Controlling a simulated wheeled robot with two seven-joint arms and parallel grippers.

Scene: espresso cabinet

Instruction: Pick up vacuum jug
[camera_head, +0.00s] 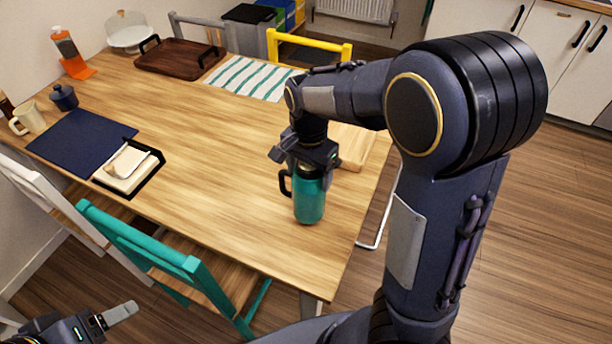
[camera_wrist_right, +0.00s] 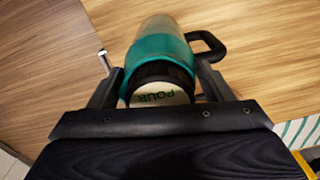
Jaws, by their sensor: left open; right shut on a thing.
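The vacuum jug (camera_head: 309,203) is teal with a dark top and a black side handle. It is upright at the right part of the wooden table. My right gripper (camera_head: 308,165) is above it and shut on its upper part. In the right wrist view the jug (camera_wrist_right: 164,50) sits between the two fingers of the right gripper (camera_wrist_right: 160,88), with "POUR" on its pale lid. I cannot tell whether its base touches the table. My left gripper (camera_head: 117,315) is open and empty at the lower left, away from the table.
A wooden board (camera_head: 352,147) lies behind the jug, partly hidden by my right arm. A striped cloth (camera_head: 250,78), a brown tray (camera_head: 178,57) and a navy mat (camera_head: 80,140) lie on the table (camera_head: 200,160). A teal chair (camera_head: 150,245) stands at the front.

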